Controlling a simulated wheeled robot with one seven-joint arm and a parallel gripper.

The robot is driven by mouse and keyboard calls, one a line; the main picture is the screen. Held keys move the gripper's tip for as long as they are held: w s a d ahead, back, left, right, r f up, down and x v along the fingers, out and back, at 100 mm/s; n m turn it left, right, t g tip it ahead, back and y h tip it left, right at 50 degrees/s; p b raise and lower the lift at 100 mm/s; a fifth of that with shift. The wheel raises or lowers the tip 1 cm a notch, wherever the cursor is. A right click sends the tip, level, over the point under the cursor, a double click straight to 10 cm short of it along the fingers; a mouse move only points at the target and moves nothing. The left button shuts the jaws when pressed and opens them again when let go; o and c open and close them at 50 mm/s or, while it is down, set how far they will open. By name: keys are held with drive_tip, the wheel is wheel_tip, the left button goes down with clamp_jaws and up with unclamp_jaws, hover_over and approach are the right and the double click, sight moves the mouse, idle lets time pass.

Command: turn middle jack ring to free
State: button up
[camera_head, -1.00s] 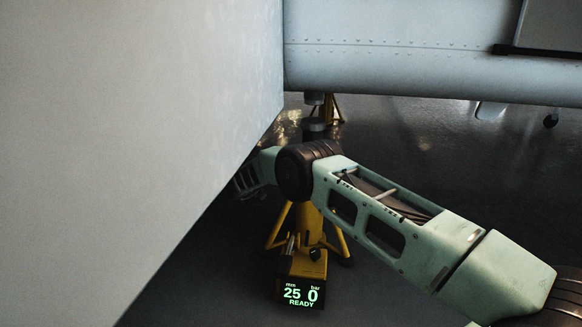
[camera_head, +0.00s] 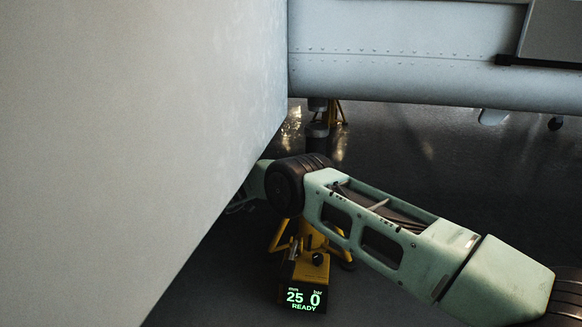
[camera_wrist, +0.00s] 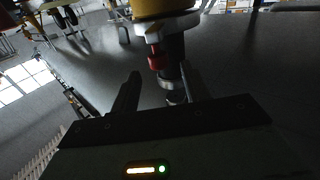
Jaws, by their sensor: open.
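The yellow jack (camera_head: 303,262) stands on the floor under the aircraft, partly hidden by my arm. Its lit display (camera_head: 303,299) reads 25 mm, 0 bar, READY. Its dark ram (camera_head: 317,137) shows above my arm. In the wrist view, a yellow jack body (camera_wrist: 160,7) is at the top, with a pale ring (camera_wrist: 166,24), a red part (camera_wrist: 155,58) and a dark ram (camera_wrist: 172,76) below it in the picture. My gripper (camera_wrist: 158,88) is open, its fingers apart on either side of the ram in the picture. Contact cannot be told.
A large pale panel (camera_head: 130,150) fills the left of the head view and hides most of my gripper. The aircraft underside (camera_head: 420,75) spans the top right. Another yellow stand (camera_head: 338,112) is farther back. Dark floor (camera_head: 440,150) at right looks clear.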

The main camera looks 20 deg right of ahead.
drive_tip(key=p+v, duration=0.1)
drive_tip(key=v, duration=1)
drive_tip(key=shift+a+p, duration=0.2)
drive_tip(key=shift+p, duration=0.2)
drive_tip(key=shift+s, duration=0.1)
